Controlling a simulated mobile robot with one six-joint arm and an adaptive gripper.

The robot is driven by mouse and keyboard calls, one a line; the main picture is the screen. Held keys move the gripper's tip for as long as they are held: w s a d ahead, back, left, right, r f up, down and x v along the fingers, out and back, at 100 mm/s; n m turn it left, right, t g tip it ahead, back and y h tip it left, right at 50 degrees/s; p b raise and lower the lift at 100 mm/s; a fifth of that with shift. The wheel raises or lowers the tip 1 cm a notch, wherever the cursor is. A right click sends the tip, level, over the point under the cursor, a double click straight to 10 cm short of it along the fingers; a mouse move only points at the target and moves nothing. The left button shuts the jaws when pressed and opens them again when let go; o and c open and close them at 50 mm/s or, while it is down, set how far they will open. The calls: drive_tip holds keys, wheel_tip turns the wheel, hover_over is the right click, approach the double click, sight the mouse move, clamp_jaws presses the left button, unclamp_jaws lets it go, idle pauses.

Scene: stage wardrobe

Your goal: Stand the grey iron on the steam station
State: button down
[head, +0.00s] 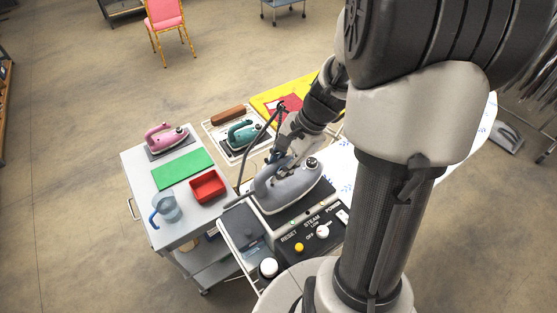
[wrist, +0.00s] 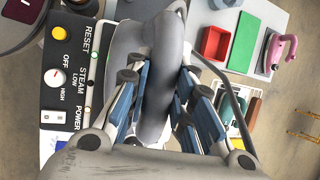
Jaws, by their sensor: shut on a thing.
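The grey iron (head: 287,190) is over the top of the steam station (head: 311,246), soleplate side down. I cannot tell whether it touches the top or hangs just above it. My gripper (head: 279,162) is shut on its handle from above. In the wrist view the blue-padded fingers of my gripper (wrist: 157,85) lie on both sides of the grey handle of the iron (wrist: 154,118). The steam station (wrist: 72,82) shows its RESET, STEAM and POWER controls there. The iron's underside is hidden.
A trolley (head: 137,172) on the left bears a pink iron (head: 163,139), a green mat (head: 178,172), a red tray (head: 208,187) and a blue-handled jug (head: 168,208). A teal iron (head: 242,134) and a brown block (head: 227,115) lie behind. A dark cable loops beside my gripper.

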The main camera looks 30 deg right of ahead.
drive_tip(key=shift+f, duration=1.3)
drive_tip(key=shift+b, duration=0.3)
drive_tip(key=shift+f, duration=0.15)
drive_tip(key=c, duration=1.4)
unclamp_jaws()
drive_tip(key=p+v, duration=0.2)
drive_tip(key=v, duration=1)
